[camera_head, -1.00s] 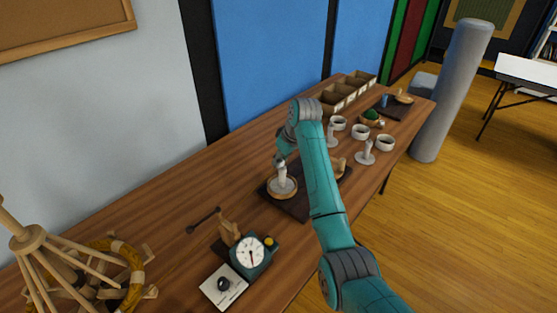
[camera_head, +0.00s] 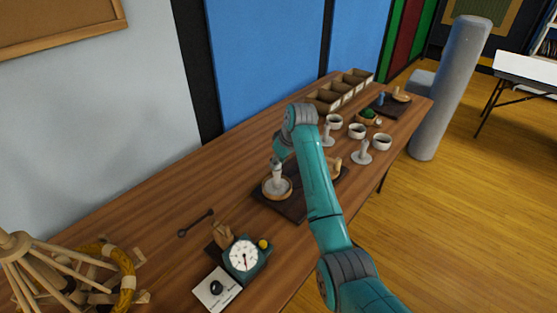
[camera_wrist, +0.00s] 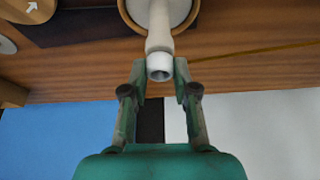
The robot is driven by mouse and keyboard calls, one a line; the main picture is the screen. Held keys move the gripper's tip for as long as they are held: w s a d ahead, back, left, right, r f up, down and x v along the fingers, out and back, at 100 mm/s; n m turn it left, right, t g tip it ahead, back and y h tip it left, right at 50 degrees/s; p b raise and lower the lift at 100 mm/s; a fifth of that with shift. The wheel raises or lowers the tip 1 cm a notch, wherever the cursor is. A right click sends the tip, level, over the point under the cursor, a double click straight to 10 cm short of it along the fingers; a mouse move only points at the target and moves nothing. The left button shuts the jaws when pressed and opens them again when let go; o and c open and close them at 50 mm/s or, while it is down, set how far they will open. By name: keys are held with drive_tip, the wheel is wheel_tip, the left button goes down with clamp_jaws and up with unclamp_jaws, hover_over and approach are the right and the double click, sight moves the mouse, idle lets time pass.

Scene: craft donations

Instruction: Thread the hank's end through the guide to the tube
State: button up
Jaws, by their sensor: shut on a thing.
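A white hollow tube (camera_wrist: 159,45) stands upright in a round pale dish with a wooden rim (camera_head: 277,196). My gripper (camera_wrist: 160,70) has its fingers closed on either side of the tube's upper end; it also shows in the head view (camera_head: 277,162). A thin yellow strand (camera_wrist: 262,48) runs from the right edge of the wrist view toward my right fingertip; whether it is pinched there I cannot tell. I cannot make out the guide with certainty.
A dial device (camera_head: 243,255) and a white card with a black knob (camera_head: 217,289) lie near the front edge. Cups (camera_head: 382,141), a white post on a base (camera_head: 361,152) and wooden bins (camera_head: 325,101) fill the far end.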

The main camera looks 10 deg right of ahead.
drive_tip(key=o, duration=0.8)
drive_tip(key=shift+r, duration=0.1)
drive_tip(key=v, duration=1.1)
drive_tip(key=shift+s+r, duration=0.15)
drive_tip(key=shift+r, duration=0.25)
drive_tip(key=shift+d, duration=0.1)
